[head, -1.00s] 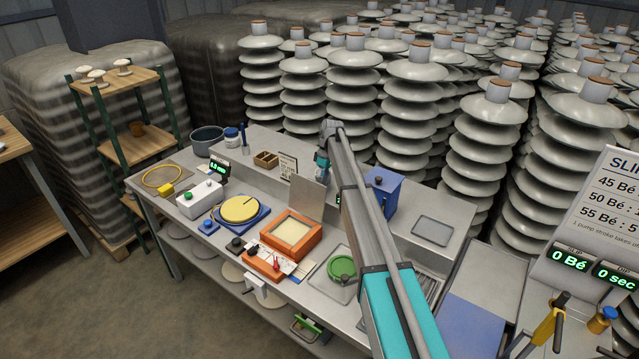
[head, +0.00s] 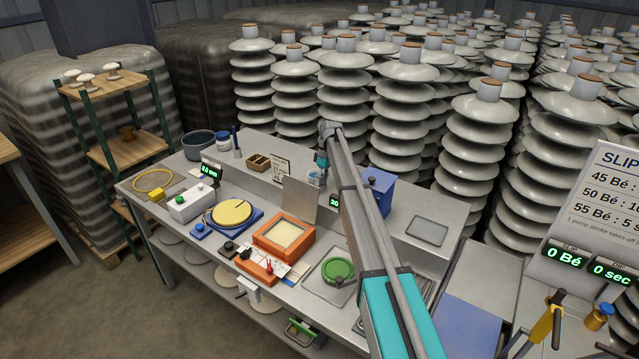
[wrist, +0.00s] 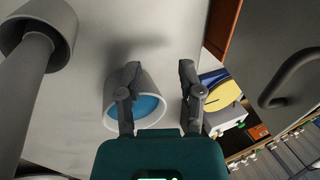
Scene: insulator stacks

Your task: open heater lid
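The orange box (head: 284,243) with a cream top stands on the bench left of my arm; I take it as the heater, though no label is readable. A grey plate (head: 300,198), which looks like its lid, stands upright at its back edge. In the wrist view, a grey panel with a curved handle (wrist: 290,77) fills the right side and seems to be this plate. My gripper (wrist: 159,69) is open and empty, with its fingers apart. It is above and beside a white cup of blue liquid (wrist: 148,112), also in the head view (head: 314,178), and does not hold the handle.
A blue box (head: 377,192) stands right of the gripper, partly behind my arm. A yellow disc (head: 231,212), a white box (head: 192,203) and a green round piece (head: 338,271) lie on the bench. Tall insulator stacks (head: 408,105) crowd behind it. Floor is free at front left.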

